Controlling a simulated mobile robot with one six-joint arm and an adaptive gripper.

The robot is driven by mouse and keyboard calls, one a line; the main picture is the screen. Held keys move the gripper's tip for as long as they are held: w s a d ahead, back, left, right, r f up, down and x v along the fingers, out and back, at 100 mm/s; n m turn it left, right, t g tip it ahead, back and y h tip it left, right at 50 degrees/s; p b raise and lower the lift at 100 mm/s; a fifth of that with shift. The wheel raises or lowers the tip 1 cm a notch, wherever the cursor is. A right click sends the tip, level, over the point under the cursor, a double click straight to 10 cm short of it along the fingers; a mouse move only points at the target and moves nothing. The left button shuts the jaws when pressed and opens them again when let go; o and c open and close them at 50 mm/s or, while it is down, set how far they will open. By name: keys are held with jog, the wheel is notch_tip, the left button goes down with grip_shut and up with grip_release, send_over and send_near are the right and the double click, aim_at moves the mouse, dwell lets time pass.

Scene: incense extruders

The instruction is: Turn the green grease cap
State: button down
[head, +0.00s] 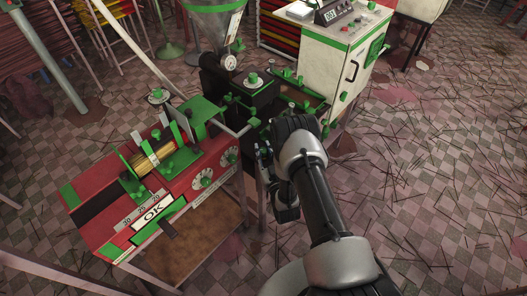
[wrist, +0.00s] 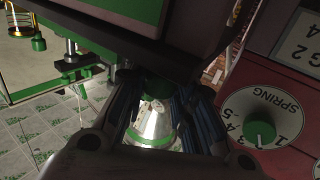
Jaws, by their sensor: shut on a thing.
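In the wrist view my gripper (wrist: 160,95) reaches in from the bottom, with one dark ribbed finger on each side. It is shut on the green grease cap (wrist: 157,86), a dark green round piece in shadow under a black block. The fingers cover most of its sides, and its marks cannot be read. A pale cone with a green band (wrist: 154,136) shows below it between the fingers.
A red panel with a "SPRING" dial (wrist: 262,118) stands close right of the fingers. In the head view, the red and green extruder (head: 187,188) is at left, a white control cabinet (head: 335,58) behind. Tiled floor (head: 440,170) with scattered dark sticks lies open at right.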

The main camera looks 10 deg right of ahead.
jog(key=m+h, duration=0.1)
jog(key=h, duration=0.1)
jog(key=m+h, duration=0.1)
jog(key=h, duration=0.1)
jog(key=m+h+b, duration=0.1)
jog(key=m+h, duration=0.1)
jog(key=shift+a+g+h, duration=0.3)
jog(key=shift+d+m+g+h+b, duration=0.15)
jog(key=shift+m+g+h+b, duration=0.85)
jog(key=shift+m+h, duration=1.2)
jog(key=shift+g+h, duration=0.3)
jog(key=shift+h, duration=0.2)
jog(key=c, duration=1.3)
grip_release()
jog(key=shift+d, duration=0.1)
jog(key=v, duration=1.2)
